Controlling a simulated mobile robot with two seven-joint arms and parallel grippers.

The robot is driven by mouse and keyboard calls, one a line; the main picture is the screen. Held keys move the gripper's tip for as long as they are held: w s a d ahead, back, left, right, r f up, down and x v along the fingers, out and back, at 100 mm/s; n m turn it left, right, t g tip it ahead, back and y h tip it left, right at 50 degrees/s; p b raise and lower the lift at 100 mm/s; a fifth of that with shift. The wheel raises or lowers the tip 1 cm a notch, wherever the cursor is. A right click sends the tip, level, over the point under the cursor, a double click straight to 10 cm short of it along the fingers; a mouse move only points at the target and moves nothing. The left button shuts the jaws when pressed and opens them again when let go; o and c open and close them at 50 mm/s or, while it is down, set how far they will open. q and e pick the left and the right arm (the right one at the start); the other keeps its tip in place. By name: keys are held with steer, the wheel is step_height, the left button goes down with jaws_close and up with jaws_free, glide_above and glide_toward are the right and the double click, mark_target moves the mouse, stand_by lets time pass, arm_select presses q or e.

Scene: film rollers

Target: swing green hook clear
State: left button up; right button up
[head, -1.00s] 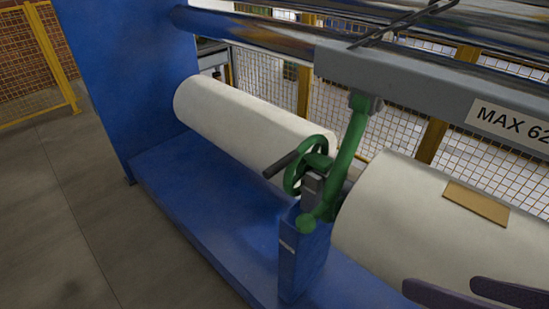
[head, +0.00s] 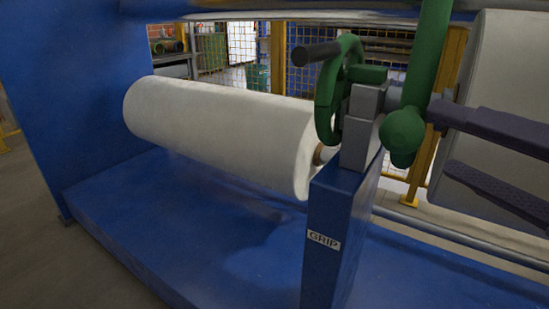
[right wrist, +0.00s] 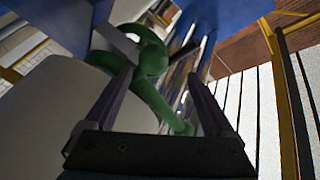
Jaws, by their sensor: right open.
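The green hook (head: 428,60) hangs down beside the grey block on top of the blue post (head: 335,225) and ends in a thick rounded knob. A green handwheel (head: 335,85) with a dark handle is just left of it. My right gripper (head: 440,140) comes in from the right, open, with its dark purple fingertips close to the hook's knob. In the right wrist view the hook (right wrist: 160,105) shows between and beyond the two open fingers (right wrist: 160,80). I cannot tell whether a finger touches it. My left gripper is not in view.
A white film roll (head: 225,125) lies left of the post, over the blue base (head: 180,240). A second white roll (head: 490,75) is at the right, behind my right gripper. A yellow-framed mesh fence (head: 278,60) stands behind. The blue base's top is clear at the front left.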

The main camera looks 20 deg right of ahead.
mark_target(383, 123)
steer(key=shift+w+f+m+b, duration=0.3)
steer(key=shift+w+f+b, duration=0.15)
steer(key=shift+f, duration=0.35)
steer(key=shift+w+d+r, duration=0.1)
steer(key=shift+w+r, duration=0.1)
steer(key=shift+w, duration=0.3)
steer(key=w, duration=0.5)
steer(key=w+a, duration=0.1)
steer(key=w, duration=0.2)
steer(key=shift+w, duration=0.35)
jaws_close()
